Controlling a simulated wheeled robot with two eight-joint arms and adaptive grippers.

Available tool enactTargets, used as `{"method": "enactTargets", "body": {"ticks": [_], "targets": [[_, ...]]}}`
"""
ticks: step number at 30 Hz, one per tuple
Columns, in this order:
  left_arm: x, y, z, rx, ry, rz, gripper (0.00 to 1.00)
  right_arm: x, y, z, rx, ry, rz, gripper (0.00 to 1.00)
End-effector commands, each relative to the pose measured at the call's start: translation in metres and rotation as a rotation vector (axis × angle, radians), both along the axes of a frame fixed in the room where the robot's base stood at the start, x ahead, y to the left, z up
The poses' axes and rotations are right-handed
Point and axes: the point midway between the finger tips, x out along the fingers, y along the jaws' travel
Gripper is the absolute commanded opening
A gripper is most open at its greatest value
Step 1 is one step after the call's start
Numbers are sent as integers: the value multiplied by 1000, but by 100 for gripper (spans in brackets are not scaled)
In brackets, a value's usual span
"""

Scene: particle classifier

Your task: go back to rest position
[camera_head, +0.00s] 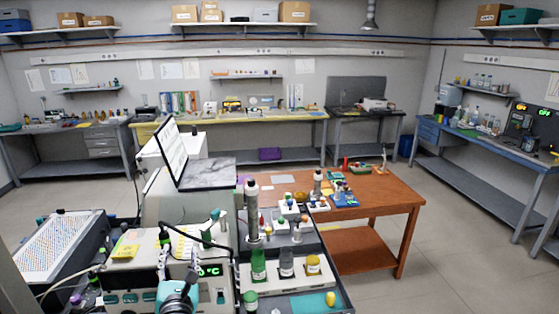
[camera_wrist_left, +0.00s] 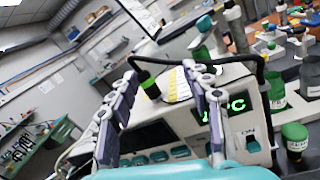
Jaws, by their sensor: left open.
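My left gripper (camera_head: 177,264) is at the bottom of the head view, in front of a white instrument (camera_head: 130,275) with a green-lit display (camera_head: 209,270). Its teal body shows below the fingers. In the left wrist view the left gripper (camera_wrist_left: 160,78) has its two grey fingers spread apart, with nothing held between them. Behind them are the instrument's front and teal buttons, and a black probe with a green band (camera_wrist_left: 150,86). Whether the fingers touch the instrument cannot be told. My right gripper is not in view.
A dark tray with bottles, including a green one (camera_head: 258,266), stands right of the instrument. A laptop (camera_head: 178,155) sits behind it. A white perforated rack (camera_head: 50,245) is at the left. A brown table (camera_head: 385,190) stands beyond, with open floor to its right.

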Motion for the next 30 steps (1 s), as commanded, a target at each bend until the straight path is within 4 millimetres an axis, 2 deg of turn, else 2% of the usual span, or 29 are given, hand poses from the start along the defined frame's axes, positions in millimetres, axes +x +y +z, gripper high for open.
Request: {"method": "enactTargets", "body": {"ticks": [2, 4, 6, 8, 9, 11, 13, 15, 18, 22, 30], "targets": [[-2, -43, 8, 314, 94, -146, 49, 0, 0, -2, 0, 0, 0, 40], [-10, -87, 3, 676, 195, -302, 49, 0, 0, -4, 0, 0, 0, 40], [-27, -126, -16, 1062, 297, -469, 49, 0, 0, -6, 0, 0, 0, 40], [-49, -148, -41, 1384, 379, -614, 49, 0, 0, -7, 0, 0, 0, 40], [-66, -157, -59, 1588, 429, -713, 49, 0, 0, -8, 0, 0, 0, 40], [-93, -160, -86, 1864, 496, -855, 49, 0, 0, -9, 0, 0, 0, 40], [-124, -154, -112, 2134, 561, -1014, 49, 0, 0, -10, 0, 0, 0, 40], [-150, -142, -131, 2335, 613, -1154, 49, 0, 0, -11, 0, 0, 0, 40], [-175, -127, -145, 2506, 658, -1296, 49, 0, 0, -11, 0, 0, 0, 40], [-188, -118, -151, 2589, 680, -1372, 49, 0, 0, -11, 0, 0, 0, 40], [-188, -117, -151, 2593, 682, -1375, 49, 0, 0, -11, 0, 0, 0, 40]]}}
